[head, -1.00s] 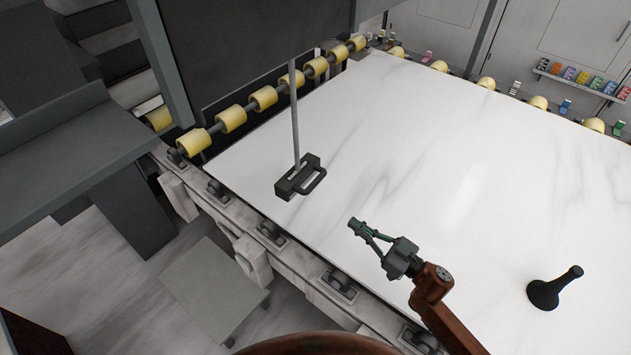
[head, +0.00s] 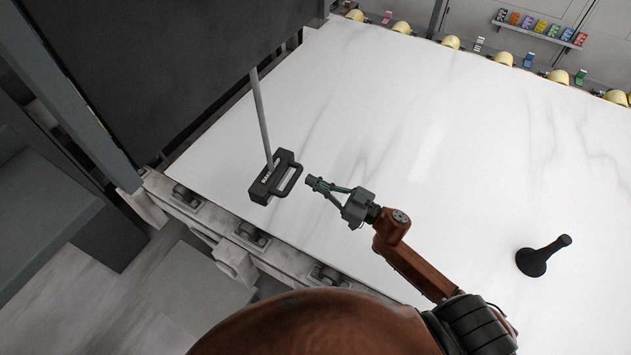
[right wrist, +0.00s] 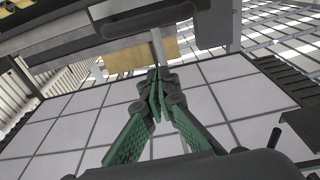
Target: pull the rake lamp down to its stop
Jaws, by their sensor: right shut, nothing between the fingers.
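The rake lamp is a black block (head: 262,188) with a loop handle (head: 293,182) on its right side. It hangs on a thin grey rod (head: 260,112) over the left part of the white slab. My right gripper (head: 311,182), with green fingers, is shut and empty. Its tips point left at the handle, a short gap to the right of it in the head view. In the right wrist view the green fingers (right wrist: 157,88) meet at their tips, with a dark bar and a pale post beyond them. My left gripper is not in view.
The white stone slab (head: 400,120) is mostly bare. A black flared object with a stem (head: 540,258) stands at its right. A dark panel (head: 170,60) rises behind the lamp. Yellow rollers (head: 450,42) line the far edge, and small coloured blocks (head: 540,26) sit on a shelf beyond.

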